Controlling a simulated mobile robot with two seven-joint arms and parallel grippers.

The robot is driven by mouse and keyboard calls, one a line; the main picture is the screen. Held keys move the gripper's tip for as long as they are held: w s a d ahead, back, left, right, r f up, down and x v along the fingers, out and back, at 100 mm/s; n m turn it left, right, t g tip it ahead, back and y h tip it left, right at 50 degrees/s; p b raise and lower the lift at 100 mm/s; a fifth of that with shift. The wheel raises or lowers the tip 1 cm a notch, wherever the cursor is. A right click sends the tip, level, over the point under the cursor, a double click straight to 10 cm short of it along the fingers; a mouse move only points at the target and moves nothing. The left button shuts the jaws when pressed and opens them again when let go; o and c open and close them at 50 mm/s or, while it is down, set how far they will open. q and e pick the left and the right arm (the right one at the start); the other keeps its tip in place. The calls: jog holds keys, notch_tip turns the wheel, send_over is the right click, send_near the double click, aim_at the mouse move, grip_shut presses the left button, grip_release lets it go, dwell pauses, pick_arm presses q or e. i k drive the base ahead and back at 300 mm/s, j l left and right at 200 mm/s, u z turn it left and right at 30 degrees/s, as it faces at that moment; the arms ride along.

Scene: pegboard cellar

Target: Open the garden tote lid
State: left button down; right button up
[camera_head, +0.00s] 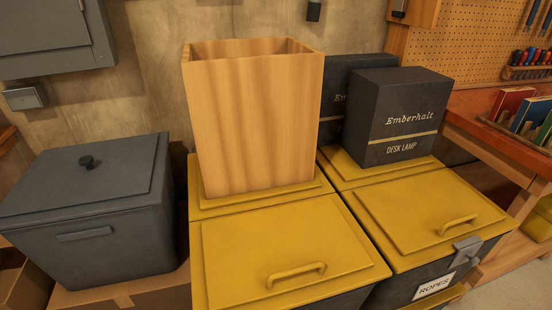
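Two dark totes with yellow lids stand side by side in the head view. The left yellow lid (275,245) is shut and has a yellow handle (296,273) near its front edge. The right yellow lid (425,215) is shut, with a handle (458,225) and a grey latch (467,248) at its front; its label (433,286) reads ROPES. No label naming a garden tote shows; the front of the left tote is mostly cut off by the picture's bottom edge. Neither of my grippers is in view.
An open-topped wooden box (250,125) stands on the left tote's rear section. A dark Emberhalt desk lamp box (400,117) stands on the right tote's rear section, another behind. A grey lidded bin (100,235) stands left on cardboard. A workbench (500,150) is at right.

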aim_at(292, 255)
jog(key=k+j+z, duration=0.4)
jog(key=k+j, duration=0.6)
jog(key=k, duration=0.05)
